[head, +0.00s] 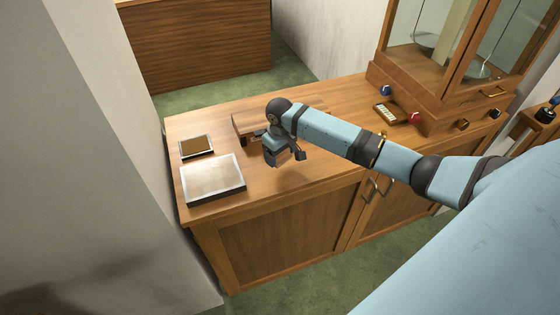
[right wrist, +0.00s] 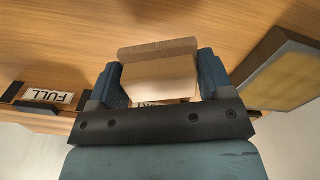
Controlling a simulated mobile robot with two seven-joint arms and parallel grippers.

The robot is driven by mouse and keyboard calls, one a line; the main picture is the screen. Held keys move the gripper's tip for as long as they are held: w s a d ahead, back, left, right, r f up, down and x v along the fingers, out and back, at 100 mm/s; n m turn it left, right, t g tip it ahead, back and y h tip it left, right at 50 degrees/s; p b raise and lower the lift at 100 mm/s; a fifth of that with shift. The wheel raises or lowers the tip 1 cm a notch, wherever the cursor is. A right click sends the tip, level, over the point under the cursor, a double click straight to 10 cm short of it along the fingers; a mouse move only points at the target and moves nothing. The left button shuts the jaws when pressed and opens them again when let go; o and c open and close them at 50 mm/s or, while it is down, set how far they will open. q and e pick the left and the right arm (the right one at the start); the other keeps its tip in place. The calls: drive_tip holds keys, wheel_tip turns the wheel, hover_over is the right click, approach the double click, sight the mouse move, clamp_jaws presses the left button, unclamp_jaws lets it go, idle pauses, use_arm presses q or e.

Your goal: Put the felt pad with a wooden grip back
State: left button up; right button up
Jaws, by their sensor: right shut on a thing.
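My right gripper (head: 285,156) is above the wooden counter, near its left part. In the right wrist view its two blue fingers (right wrist: 160,85) are shut on the sides of a wooden block, the felt pad's wooden grip (right wrist: 160,72). A browner band runs along the block's far edge; I cannot tell whether that is the felt. In the head view my gripper mostly hides the held piece. My left gripper is not in view.
A pale-topped tray (head: 213,197) and a small dark-framed tray (head: 197,154) lie at the counter's left end. A low wooden piece (head: 243,125) stands behind my gripper. A label reading FULL (right wrist: 48,96) shows left. A glass-fronted balance case (head: 440,75) stands right.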

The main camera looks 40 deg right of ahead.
sight(280, 168)
drive_tip(key=shift+f, duration=1.95)
drive_tip(key=shift+f, duration=0.15)
drive_tip(key=o, duration=0.8)
